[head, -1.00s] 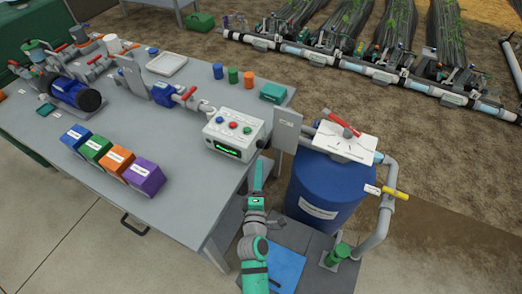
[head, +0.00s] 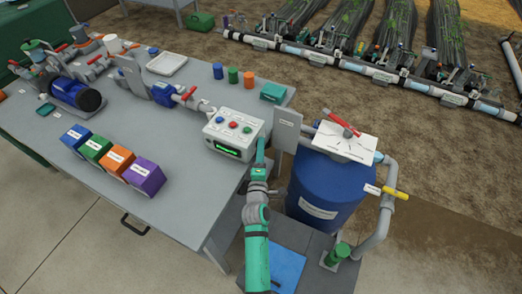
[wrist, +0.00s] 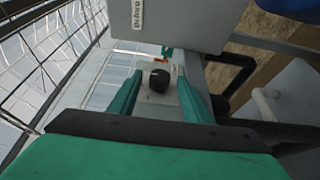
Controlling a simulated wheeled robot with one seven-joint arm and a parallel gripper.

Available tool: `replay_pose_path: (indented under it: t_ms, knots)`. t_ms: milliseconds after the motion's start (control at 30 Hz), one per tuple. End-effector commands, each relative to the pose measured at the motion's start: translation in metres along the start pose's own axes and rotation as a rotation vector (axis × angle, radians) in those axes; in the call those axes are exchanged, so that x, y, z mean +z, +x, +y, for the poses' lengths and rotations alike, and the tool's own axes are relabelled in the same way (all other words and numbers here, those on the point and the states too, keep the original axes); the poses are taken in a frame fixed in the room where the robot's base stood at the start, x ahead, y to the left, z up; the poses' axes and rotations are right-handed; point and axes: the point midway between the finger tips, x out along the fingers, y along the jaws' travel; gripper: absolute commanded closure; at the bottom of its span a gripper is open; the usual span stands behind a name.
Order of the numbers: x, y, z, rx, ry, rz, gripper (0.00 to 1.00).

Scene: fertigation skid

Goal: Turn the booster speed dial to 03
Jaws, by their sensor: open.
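The booster control box (head: 234,130) is a pale box with several coloured buttons and a lit green display (head: 226,150); its digits are too small to read. In the wrist view a black round dial (wrist: 159,82) sits on a pale face below a grey box part (wrist: 182,22) with a partly readable label. My gripper (wrist: 160,72) is open, one teal finger on each side of the dial, with gaps showing. In the head view my gripper (head: 260,146) is at the box's right front side, and the dial is hidden there.
A grey panel (head: 287,130) and a blue tank (head: 325,190) stand close to the right of my gripper. Blue, green, orange and purple (head: 145,177) blocks lie on the grey table (head: 185,205). A red-handled valve (head: 182,98) is behind the box.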

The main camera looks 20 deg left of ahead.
Motion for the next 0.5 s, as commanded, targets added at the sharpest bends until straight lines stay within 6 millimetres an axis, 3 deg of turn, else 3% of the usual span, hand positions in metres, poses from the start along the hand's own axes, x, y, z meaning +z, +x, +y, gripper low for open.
replay_pose_path:
  t_ms: [67, 100, 267, 500]
  knots:
    - [0.0, -0.0001, 0.0001, 0.0, 0.0, 0.0, 0.56]
    - [0.0001, -0.0001, 0.0001, 0.0, 0.0, 0.0, 0.6]
    - [0.0001, -0.0002, 0.0001, 0.0, 0.0, 0.0, 0.97]
    - [-0.0001, -0.0003, 0.0005, -0.004, 0.004, 0.0, 0.97]
